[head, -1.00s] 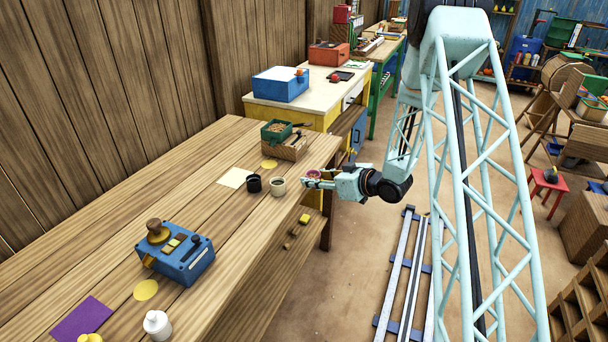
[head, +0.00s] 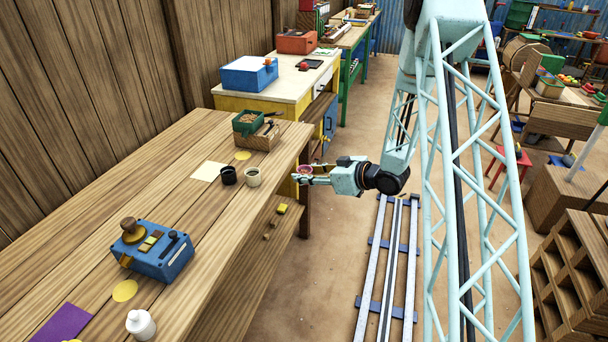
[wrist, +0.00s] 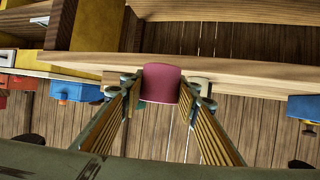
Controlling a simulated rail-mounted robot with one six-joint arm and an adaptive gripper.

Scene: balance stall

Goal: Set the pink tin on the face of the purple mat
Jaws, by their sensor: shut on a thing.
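The pink tin (wrist: 160,83) is held between the fingers of my gripper (wrist: 160,92) in the wrist view. In the head view my gripper (head: 304,174) is just off the right edge of the wooden bench, shut on the pink tin (head: 305,169), which shows only in part. The purple mat (head: 62,323) lies flat on the bench at the lower left, far from my gripper. Its near edge is cut by the picture's bottom edge.
A wooden crate with a green box (head: 250,124) is at the far end.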

